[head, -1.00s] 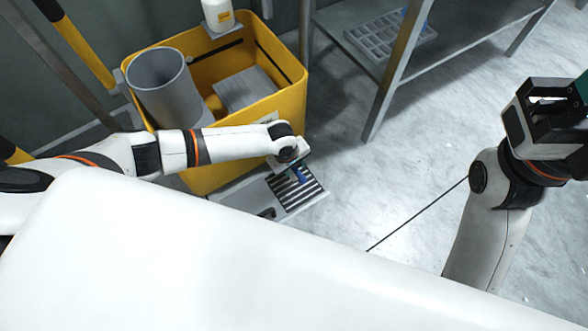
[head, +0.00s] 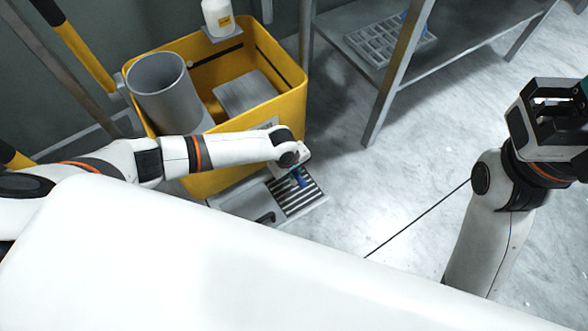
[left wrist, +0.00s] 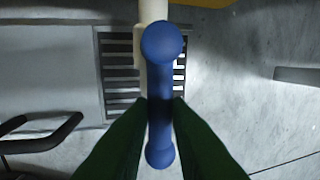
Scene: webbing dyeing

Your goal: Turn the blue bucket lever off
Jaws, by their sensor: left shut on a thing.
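The blue lever (left wrist: 158,100) is upright in the left wrist view, a rod with a round knob at each end, in front of a cream-coloured stem (left wrist: 152,12). The two green fingers of my left gripper (left wrist: 160,112) close on its lower half from both sides. In the head view a bit of the blue lever (head: 299,178) shows just below my left wrist, at the front of the yellow bucket (head: 240,151). My left fingertips are hidden there. My right gripper (head: 548,112) is raised at the right, far from the bucket; its finger gap is unclear.
A slatted grate (head: 300,199) lies below the lever. A grey cylinder (head: 163,88) stands in the bucket's left side, and a white bottle (head: 217,18) at its back. A metal shelf (head: 460,40) with a compartment tray (head: 385,38) stands behind. The floor at right is open.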

